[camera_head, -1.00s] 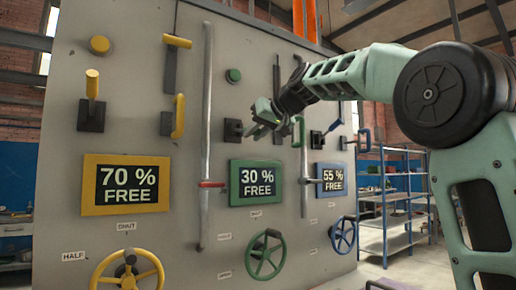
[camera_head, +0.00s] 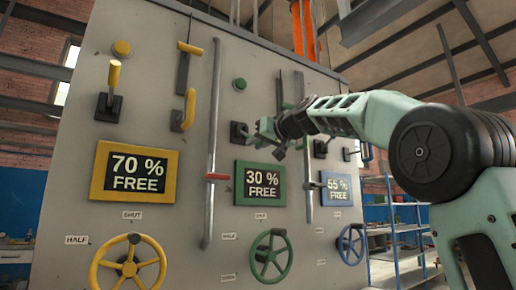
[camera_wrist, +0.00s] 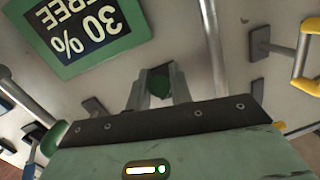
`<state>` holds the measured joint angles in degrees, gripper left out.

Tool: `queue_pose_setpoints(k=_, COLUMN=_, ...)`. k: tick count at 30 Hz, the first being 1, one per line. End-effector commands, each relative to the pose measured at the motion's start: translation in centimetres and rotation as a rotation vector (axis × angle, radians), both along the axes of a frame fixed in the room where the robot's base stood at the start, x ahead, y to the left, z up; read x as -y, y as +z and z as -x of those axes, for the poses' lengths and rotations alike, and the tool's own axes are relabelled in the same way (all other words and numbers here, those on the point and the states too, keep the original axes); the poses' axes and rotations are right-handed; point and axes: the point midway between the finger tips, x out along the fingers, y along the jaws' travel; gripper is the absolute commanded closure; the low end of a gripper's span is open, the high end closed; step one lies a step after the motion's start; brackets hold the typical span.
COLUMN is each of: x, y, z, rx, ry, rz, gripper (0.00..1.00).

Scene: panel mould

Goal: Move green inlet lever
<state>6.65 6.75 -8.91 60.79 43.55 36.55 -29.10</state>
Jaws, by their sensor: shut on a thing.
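The green inlet lever stands out from a dark mounting plate (camera_head: 238,131) on the grey panel, above the green-framed "30 % FREE" sign (camera_head: 262,183). My gripper (camera_head: 264,137) is in front of that plate, a little to its right. In the wrist view my gripper (camera_wrist: 159,92) is shut on the green lever (camera_wrist: 159,86), whose green end shows between the two grey fingers. The dark plate lies behind it. The gripper and wrist hide most of the lever in the head view.
A long grey vertical bar (camera_head: 212,150) stands left of the gripper, and another runs to its right. A yellow handle (camera_head: 188,108) is further left. A green handwheel (camera_head: 270,256) is below. Another green handle (camera_wrist: 58,134) shows at the left in the wrist view.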

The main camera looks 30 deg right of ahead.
Motion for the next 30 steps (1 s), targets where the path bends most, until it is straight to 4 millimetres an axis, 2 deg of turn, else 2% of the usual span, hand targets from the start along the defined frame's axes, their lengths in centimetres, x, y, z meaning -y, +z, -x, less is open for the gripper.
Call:
queue_pose_setpoints(k=11, x=0.1, y=-0.2, z=-0.1, rx=0.001, ry=-0.001, rz=-0.001, gripper=1.00)
queue_pose_setpoints(k=12, x=0.1, y=-0.2, z=-0.1, rx=0.000, ry=-0.001, rz=-0.001, gripper=0.70)
queue_pose_setpoints(k=14, x=0.1, y=-0.2, z=-0.1, rx=0.000, ry=-0.001, rz=-0.001, gripper=0.57)
queue_pose_setpoints(k=23, x=0.0, y=-0.1, z=0.1, rx=0.002, ry=0.000, rz=-0.001, gripper=0.57)
queue_pose_setpoints(k=26, x=0.2, y=0.0, z=0.8, rx=0.004, ry=-0.002, rz=0.000, gripper=0.57)
queue_pose_setpoints(k=30, x=0.5, y=0.1, z=3.0, rx=0.005, ry=-0.003, rz=0.000, gripper=0.57)
